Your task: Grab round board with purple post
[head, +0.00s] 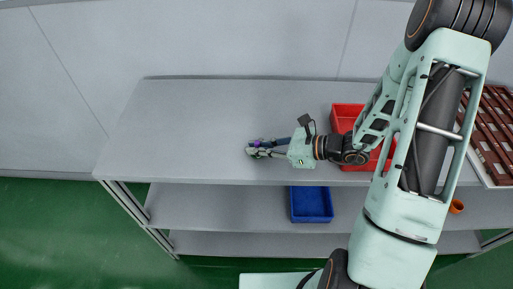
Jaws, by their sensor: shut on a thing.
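My gripper (254,147) is at the left end of my arm, over the middle of the grey table top. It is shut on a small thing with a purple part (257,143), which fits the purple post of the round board. The fingers cover most of this thing. Its round board cannot be made out clearly. I cannot tell whether it touches the table or is held just above it.
A red bin (346,112) stands on the table (190,120) behind my arm. A blue bin (311,204) is on the lower shelf. A brown slatted rack (490,130) and an orange cup (456,206) are at right. The table's left side is clear.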

